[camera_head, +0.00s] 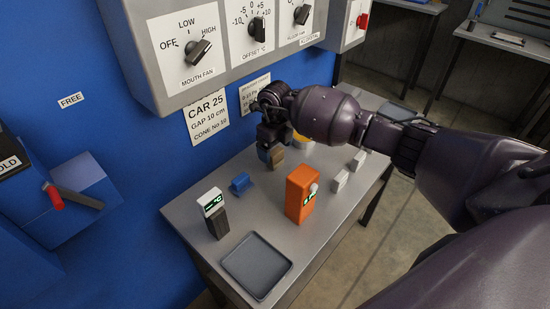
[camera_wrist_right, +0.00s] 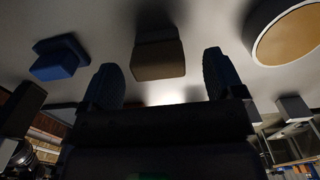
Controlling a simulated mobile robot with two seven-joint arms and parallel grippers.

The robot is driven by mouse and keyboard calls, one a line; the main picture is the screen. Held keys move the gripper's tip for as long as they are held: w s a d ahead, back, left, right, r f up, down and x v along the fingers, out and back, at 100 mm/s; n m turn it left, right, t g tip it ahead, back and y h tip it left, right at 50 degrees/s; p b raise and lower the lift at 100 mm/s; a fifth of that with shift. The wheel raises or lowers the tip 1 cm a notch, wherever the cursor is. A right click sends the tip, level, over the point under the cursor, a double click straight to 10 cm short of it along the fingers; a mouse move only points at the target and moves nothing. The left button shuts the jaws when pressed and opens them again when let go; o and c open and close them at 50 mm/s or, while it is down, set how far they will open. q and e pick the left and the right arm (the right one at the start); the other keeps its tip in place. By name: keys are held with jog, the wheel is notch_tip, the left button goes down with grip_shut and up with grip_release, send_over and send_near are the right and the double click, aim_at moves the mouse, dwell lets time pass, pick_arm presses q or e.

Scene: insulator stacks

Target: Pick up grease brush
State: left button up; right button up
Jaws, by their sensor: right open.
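A small brown block (camera_head: 277,157), which looks like the grease brush, stands on the metal table by the blue wall. No bristles can be made out. In the right wrist view the brown block (camera_wrist_right: 158,57) lies in line with the gap between the two dark fingers of the open right gripper (camera_wrist_right: 160,66). I cannot tell whether it is between the fingertips or just beyond them. My left gripper is not in view.
A blue piece (camera_head: 240,184) lies left of the block. An orange device (camera_head: 300,193), a grey meter (camera_head: 214,214) and a tray (camera_head: 231,262) are nearer. Small pale blocks (camera_head: 340,180) stand to the right. A round tan-topped thing (camera_wrist_right: 290,36) is close by. A control box (camera_head: 150,60) overhangs.

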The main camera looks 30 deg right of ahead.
aim_at(275, 151)
jog(key=f, duration=0.3)
jog(key=shift+s+f, duration=0.25)
jog(key=shift+f, duration=0.25)
